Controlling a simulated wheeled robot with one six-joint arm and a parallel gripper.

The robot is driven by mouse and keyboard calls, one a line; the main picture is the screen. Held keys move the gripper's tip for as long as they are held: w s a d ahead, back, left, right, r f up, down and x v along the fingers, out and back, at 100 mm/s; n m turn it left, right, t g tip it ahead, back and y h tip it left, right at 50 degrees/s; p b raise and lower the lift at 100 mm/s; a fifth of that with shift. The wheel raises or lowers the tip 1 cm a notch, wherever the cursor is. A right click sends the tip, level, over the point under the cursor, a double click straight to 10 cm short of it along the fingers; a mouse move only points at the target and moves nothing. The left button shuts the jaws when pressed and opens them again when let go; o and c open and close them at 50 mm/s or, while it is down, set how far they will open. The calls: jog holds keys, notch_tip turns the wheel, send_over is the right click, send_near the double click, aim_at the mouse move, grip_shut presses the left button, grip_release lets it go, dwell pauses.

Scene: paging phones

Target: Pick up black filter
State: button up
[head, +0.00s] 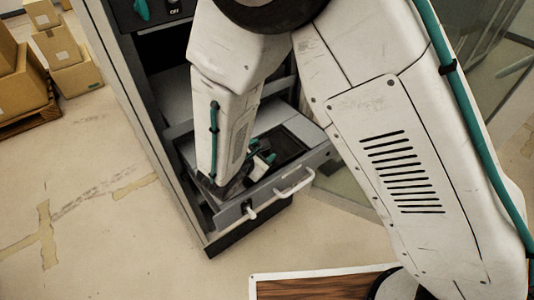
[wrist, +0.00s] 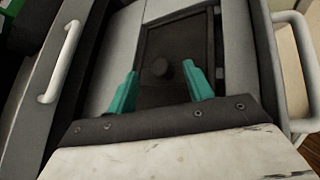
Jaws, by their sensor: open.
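The black filter (wrist: 178,38) is a dark, flat rectangular panel with a small round knob, set in a pale surround in the open drawer (head: 316,157). In the head view, part of the dark panel (head: 290,143) shows beside my gripper (head: 262,154). My gripper's teal fingers are apart and empty in the wrist view (wrist: 160,72), pointing at the panel with the knob between their tips. The fingers hide the panel's near corners. I cannot tell whether they touch it.
A white drawer handle (head: 295,183) is on the drawer front, close to my gripper. The tall grey cabinet frame (head: 150,110) rises at the left. Cardboard boxes (head: 78,78) stand far left. A wood-topped surface (head: 315,289) is at the bottom. The floor at left is clear.

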jog(key=shift+x, duration=0.8)
jog(key=c, duration=1.1)
